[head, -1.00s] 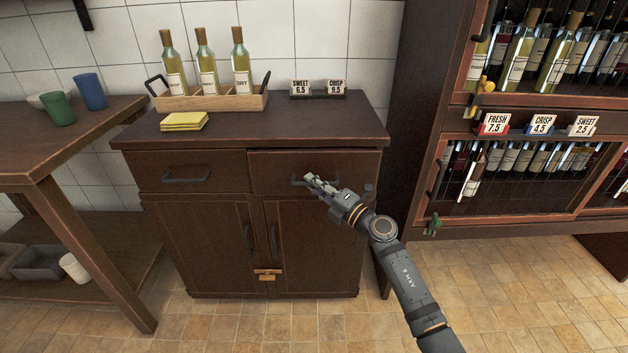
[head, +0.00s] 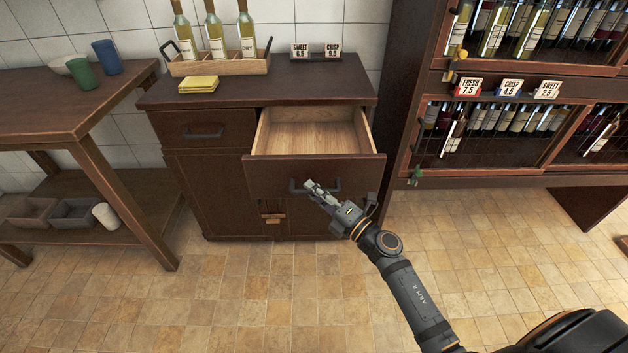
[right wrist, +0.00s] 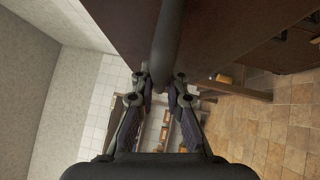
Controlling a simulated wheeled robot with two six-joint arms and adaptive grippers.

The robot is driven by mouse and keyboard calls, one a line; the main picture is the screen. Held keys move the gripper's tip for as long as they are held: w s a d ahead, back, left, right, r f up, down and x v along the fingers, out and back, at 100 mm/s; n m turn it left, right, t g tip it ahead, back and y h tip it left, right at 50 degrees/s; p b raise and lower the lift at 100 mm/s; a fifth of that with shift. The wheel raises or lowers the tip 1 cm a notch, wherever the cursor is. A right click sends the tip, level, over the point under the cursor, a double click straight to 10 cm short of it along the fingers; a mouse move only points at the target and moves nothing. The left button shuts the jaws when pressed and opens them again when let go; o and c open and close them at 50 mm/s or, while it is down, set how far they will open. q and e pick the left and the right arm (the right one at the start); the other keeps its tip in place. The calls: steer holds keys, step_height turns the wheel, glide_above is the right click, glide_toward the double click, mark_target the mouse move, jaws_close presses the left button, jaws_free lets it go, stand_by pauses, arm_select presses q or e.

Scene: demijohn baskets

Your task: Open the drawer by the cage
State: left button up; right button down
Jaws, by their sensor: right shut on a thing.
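The right drawer (head: 282,174) of the dark wooden cabinet (head: 200,165) stands pulled well out, and its pale wooden inside looks empty. Its dark bar handle (head: 334,185) is on the drawer front. My right gripper (head: 309,186) is at the left part of this handle. In the right wrist view the gripper (right wrist: 160,82) is shut on the dark handle bar (right wrist: 168,45). The caged wine rack (head: 490,130) stands to the right of the cabinet. The left drawer (head: 205,130) is shut. My left gripper is not in view.
On the cabinet top are a bottle tray (head: 220,66) with three bottles, yellow cloths (head: 198,86) and two price signs (head: 316,51). A table (head: 70,105) with cups stands at left. The tiled floor (head: 250,300) in front is clear.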

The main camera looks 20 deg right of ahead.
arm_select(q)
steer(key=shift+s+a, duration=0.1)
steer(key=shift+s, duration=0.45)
arm_select(e)
steer(key=shift+s+a, duration=0.2)
steer(key=shift+s, duration=0.4)
steer(key=c, duration=1.3)
jaws_free()
steer(key=shift+c, duration=0.2)
steer(key=v, duration=1.2)
